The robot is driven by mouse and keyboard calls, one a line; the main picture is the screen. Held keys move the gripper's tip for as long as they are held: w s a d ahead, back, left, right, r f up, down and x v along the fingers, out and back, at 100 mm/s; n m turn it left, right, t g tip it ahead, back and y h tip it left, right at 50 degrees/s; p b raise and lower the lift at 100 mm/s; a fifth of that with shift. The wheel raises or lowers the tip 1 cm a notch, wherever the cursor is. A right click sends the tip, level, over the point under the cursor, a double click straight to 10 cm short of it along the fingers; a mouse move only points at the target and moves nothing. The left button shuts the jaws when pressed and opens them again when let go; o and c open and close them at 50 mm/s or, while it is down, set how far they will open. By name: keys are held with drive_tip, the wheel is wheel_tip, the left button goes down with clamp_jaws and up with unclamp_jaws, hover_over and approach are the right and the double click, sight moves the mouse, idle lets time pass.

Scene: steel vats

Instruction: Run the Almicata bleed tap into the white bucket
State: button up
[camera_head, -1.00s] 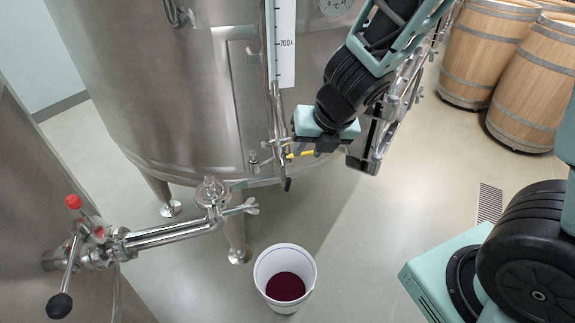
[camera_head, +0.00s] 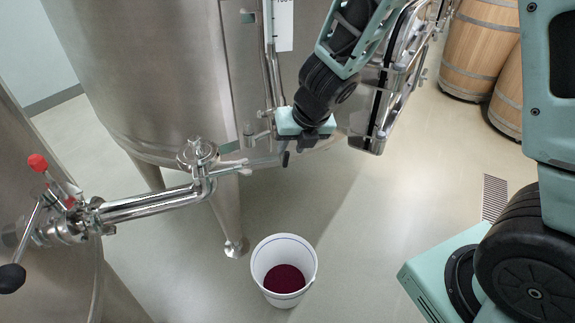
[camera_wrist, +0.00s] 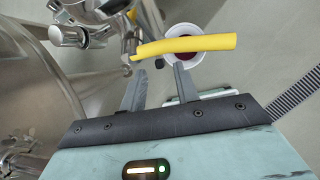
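The bleed tap's yellow lever (camera_wrist: 190,46) lies across the wrist view, just ahead of my fingertips. My gripper (camera_wrist: 158,70) is open, with its two fingers apart and nothing between them that I can see. In the head view my gripper (camera_head: 303,146) is close beside the tap spout (camera_head: 285,158) on the steel vat (camera_head: 170,80); it hides the lever there. The white bucket (camera_head: 262,262) stands upright on the floor below the tap, with dark red liquid (camera_head: 285,279) inside. The bucket (camera_wrist: 205,29) also shows behind the lever. No stream is visible.
A steel pipe with a valve (camera_head: 145,204) and a red-knobbed fitting (camera_head: 38,163) sticks out from another vat at left. Wooden barrels (camera_head: 478,50) stand at the back right. A floor drain (camera_head: 494,198) lies right. The floor around the bucket is clear.

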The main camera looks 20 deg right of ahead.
sight(288, 153)
drive_tip(key=shift+b+x, duration=1.05)
drive_tip(key=shift+x, duration=1.2)
clamp_jaws()
